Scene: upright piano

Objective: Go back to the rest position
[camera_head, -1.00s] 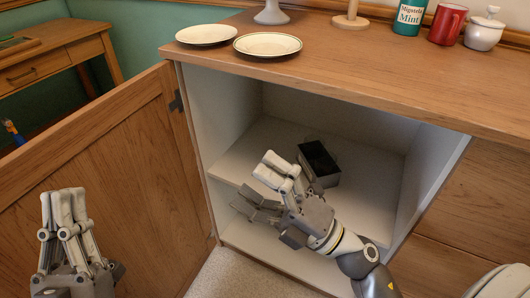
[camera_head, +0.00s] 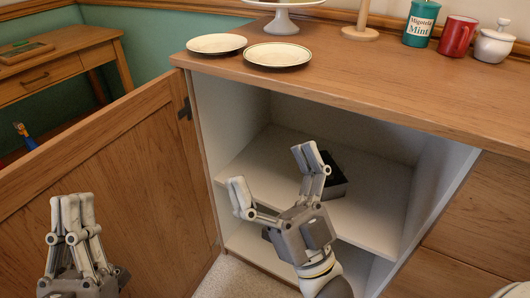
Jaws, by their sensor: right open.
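My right gripper (camera_head: 275,180) is open and empty, with its fingers spread wide in front of the open cabinet. My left gripper (camera_head: 72,212) is at the lower left, in front of the cabinet door, with its fingers close together and nothing seen between them. A dark box (camera_head: 336,187) sits on the white cabinet shelf (camera_head: 375,215). It is partly hidden behind one finger of my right gripper, and the two look apart.
The wooden cabinet door (camera_head: 120,170) stands open at the left. A desk (camera_head: 60,70) stands behind left.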

